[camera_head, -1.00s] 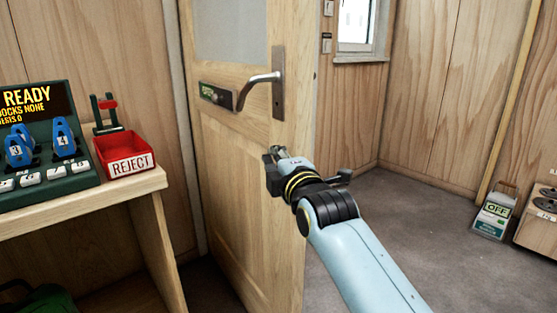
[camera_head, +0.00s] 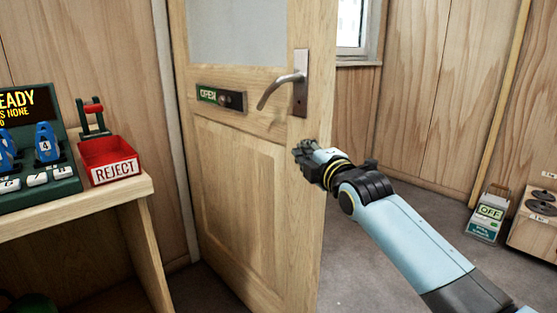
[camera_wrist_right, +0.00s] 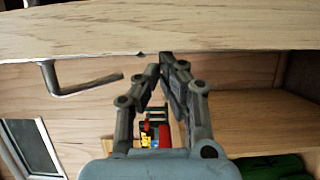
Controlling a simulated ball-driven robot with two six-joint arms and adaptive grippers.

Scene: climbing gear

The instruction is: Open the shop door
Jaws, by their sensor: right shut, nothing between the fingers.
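The wooden shop door (camera_head: 245,190) stands ajar, with a frosted pane on top. Its metal lever handle (camera_head: 283,90) is on a plate near the free edge, beside a small OPEN sign (camera_head: 220,97). My right gripper (camera_head: 300,150) is shut and empty, below the handle by the door's free edge. In the right wrist view its fingers (camera_wrist_right: 162,65) are close together at the door's pale edge (camera_wrist_right: 220,30), with the lever (camera_wrist_right: 75,82) to their left. Contact with the door cannot be told. My left gripper is not in view.
A wooden counter (camera_head: 75,215) at left holds a red REJECT bin (camera_head: 113,160) and a dark green console (camera_head: 40,175). Grey floor (camera_head: 390,230) is open right of the door. An OFF sign box (camera_head: 488,215) and wooden cabinet (camera_head: 535,235) stand at far right.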

